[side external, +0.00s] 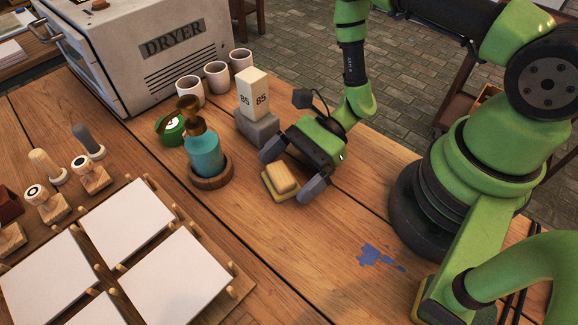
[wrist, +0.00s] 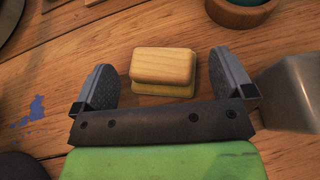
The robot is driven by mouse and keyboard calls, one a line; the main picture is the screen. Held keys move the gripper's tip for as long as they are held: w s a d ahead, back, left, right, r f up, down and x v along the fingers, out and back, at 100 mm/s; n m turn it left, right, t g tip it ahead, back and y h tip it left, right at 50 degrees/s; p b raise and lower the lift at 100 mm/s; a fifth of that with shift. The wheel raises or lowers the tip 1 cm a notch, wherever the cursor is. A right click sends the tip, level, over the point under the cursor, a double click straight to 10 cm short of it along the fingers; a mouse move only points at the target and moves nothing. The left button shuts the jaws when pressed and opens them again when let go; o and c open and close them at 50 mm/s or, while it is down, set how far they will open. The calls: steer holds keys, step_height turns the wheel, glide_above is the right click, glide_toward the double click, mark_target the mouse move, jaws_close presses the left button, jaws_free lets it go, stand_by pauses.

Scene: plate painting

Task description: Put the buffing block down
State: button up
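The buffing block (side external: 281,181) is a pale wooden block on a yellowish pad. In the wrist view the block (wrist: 163,71) lies between and beyond my two fingers, with a clear space on either side. My gripper (side external: 291,176) is open and low over the table, with its fingers on either side of the block. In the wrist view my gripper (wrist: 166,88) shows both fingers spread and touching nothing.
A teal pump bottle (side external: 205,152) stands in a round wooden holder (side external: 211,181) left of the block. A grey stand (side external: 257,127) with a white block marked 85 (side external: 253,93) is behind. A blue paint stain (side external: 377,256) marks the table at right. White plates (side external: 174,277) lie front left.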

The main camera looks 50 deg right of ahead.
steer(key=shift+r, duration=0.1)
steer(key=shift+d+r, duration=0.15)
steer(key=shift+d, duration=0.05)
steer(key=v, duration=1.1)
steer(key=shift+d, duration=0.3)
steer(key=s+a+r+n+t+h, duration=0.1)
steer(key=r+n+h, duration=0.4)
steer(key=r, duration=0.8)
steer(key=s+a+r+n+t+h, duration=0.1)
steer(key=s+r+n+t+h, duration=0.2)
steer(key=s+r+n+h, duration=0.3)
step_height(320, 180, up, 7)
steer(key=n, duration=0.5)
steer(key=shift+s+t, duration=0.25)
steer(key=shift+t, duration=0.15)
